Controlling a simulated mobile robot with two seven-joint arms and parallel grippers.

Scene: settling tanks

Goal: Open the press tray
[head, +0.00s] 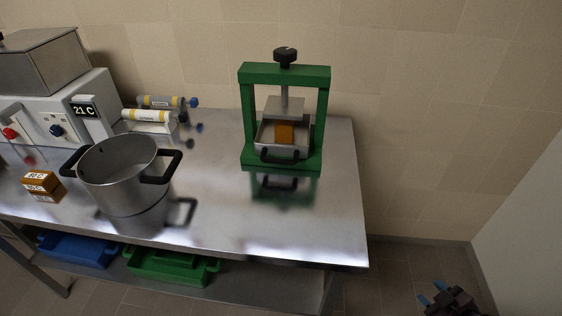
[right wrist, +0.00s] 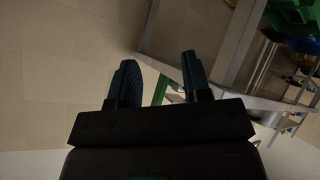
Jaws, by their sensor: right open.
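The press is a green frame (head: 326,100) with a black knob (head: 285,56) on top, standing on the steel table toward its right end. Its metal press tray (head: 262,138) sits between the green posts, with a black handle (head: 279,158) at the front. An orange-brown block (head: 284,133) is in the tray, under the metal plate. My right gripper (head: 436,292) is low at the bottom right, off the table and far from the press. In the right wrist view its two fingers (right wrist: 160,85) are apart with nothing between them. My left gripper is not in view.
A steel pot (head: 120,178) with black handles stands left on the steel table (head: 230,215). Blue (head: 78,250) and green (head: 172,265) trays lie below. Table before the press is clear.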

